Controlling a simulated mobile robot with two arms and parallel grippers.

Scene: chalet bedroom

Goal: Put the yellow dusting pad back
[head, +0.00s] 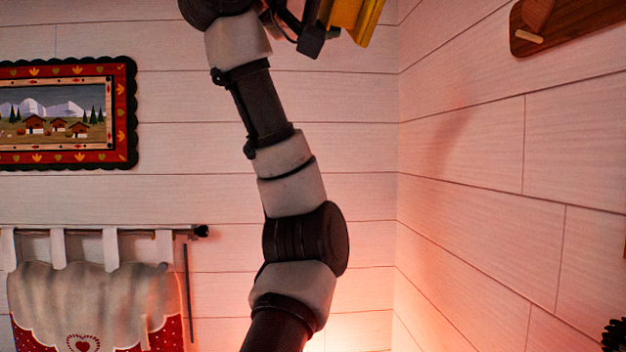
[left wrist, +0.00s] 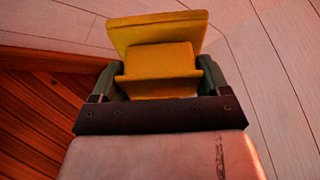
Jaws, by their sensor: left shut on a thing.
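The yellow dusting pad (left wrist: 158,68) is between the two fingers of my left gripper (left wrist: 162,78) in the left wrist view. It has a flat plate at the far side and a block-like part nearer the palm. My left gripper is shut on it. In the head view my left arm reaches up, and part of the yellow pad (head: 352,18) shows at the top edge beside the dark gripper, raised near the wall corner. The gripper's fingertips are cut off there. My right gripper is in neither view.
A wooden board (head: 560,22) is mounted on the right wall at the top. A framed mountain picture (head: 122,110) hangs on the left wall above a curtain (head: 85,300) on a rod. A dark toothed object (head: 615,335) shows at the right edge. Wooden planks (left wrist: 40,115) show in the left wrist view.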

